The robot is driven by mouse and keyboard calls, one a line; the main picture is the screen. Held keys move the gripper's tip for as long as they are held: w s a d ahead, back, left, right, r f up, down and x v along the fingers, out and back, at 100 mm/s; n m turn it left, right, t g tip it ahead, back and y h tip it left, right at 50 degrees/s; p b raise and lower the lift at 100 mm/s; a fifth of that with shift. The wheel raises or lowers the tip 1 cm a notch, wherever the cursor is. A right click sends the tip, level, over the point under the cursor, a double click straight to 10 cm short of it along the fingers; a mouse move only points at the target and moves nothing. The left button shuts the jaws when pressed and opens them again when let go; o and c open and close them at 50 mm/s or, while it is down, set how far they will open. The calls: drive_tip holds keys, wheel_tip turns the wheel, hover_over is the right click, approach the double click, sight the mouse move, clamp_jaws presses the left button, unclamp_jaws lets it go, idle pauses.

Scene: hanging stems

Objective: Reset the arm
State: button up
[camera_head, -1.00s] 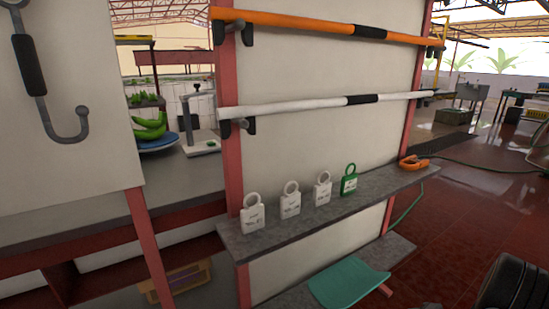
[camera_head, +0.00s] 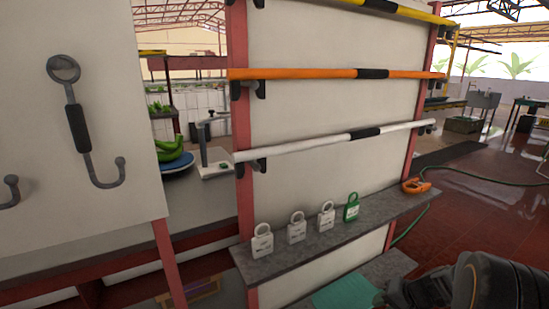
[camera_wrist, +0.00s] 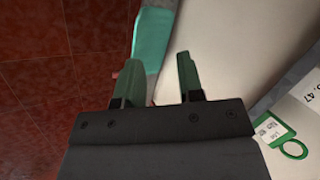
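My gripper (camera_wrist: 157,75) shows in the wrist view with its two dark green fingers apart and nothing between them. In the head view the dark parts of my arm (camera_head: 490,282) fill the lower right corner, in front of the rack's lower shelf; the fingertips cannot be made out there. A green padlock-shaped tag (camera_head: 351,208) stands on the grey shelf (camera_head: 300,252), and it also shows at the right of the wrist view (camera_wrist: 273,130), apart from the fingers. A teal sheet-like thing (camera_wrist: 154,38) lies beyond the fingers.
Several white padlock-shaped tags (camera_head: 262,242) and an orange clip (camera_head: 415,186) sit on the shelf. White (camera_head: 310,143) and orange (camera_head: 300,74) poles hang above. A hook (camera_head: 78,130) hangs at left. A green hose (camera_head: 490,178) crosses the open red floor (camera_head: 480,215).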

drive_tip(key=s+a+r+n+h+p, duration=0.1)
drive_tip(key=s+a+r+n+p, duration=0.1)
drive_tip(key=r, duration=0.8)
drive_tip(key=s+a+r+n+h+p, duration=0.2)
drive_tip(key=s+a+r+p, duration=0.3)
drive_tip(key=a+r+p, duration=0.2)
drive_tip(key=s+a+r+n+h+p, duration=0.2)
drive_tip(key=r+p, duration=0.5)
drive_tip(key=r, duration=0.6)
drive_tip(key=shift+s+a+r+n+g+p, duration=0.15)
drive_tip(key=shift+s+a+n+g+p, duration=0.25)
drive_tip(key=shift+s+a, duration=0.8)
drive_tip(key=shift+d, duration=0.1)
